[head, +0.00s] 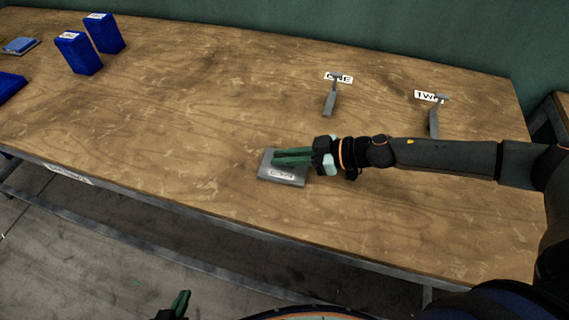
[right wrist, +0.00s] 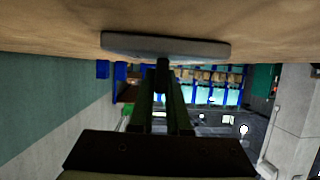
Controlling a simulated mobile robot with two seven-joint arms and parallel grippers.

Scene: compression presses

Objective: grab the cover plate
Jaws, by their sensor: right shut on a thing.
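The cover plate (head: 268,173) is a flat grey rectangle with a white label, lying near the front middle of the wooden table. My right gripper (head: 277,156) reaches in from the right with its green fingers over the plate. In the right wrist view the picture is upside down; the plate (right wrist: 165,46) shows as a grey slab against the table, and the right gripper's fingertips (right wrist: 162,72) close at a small dark part at its middle. The grip itself is dark and partly hidden. My left gripper (head: 180,304) shows only partly at the bottom edge, away from the table.
Grey press handles stand by the labels ONE (head: 338,78) and TWO (head: 430,96) behind my right arm. Blue blocks (head: 78,53) stand at the back left, with other blue items at the left edge. The table (head: 180,130) is clear left of the plate.

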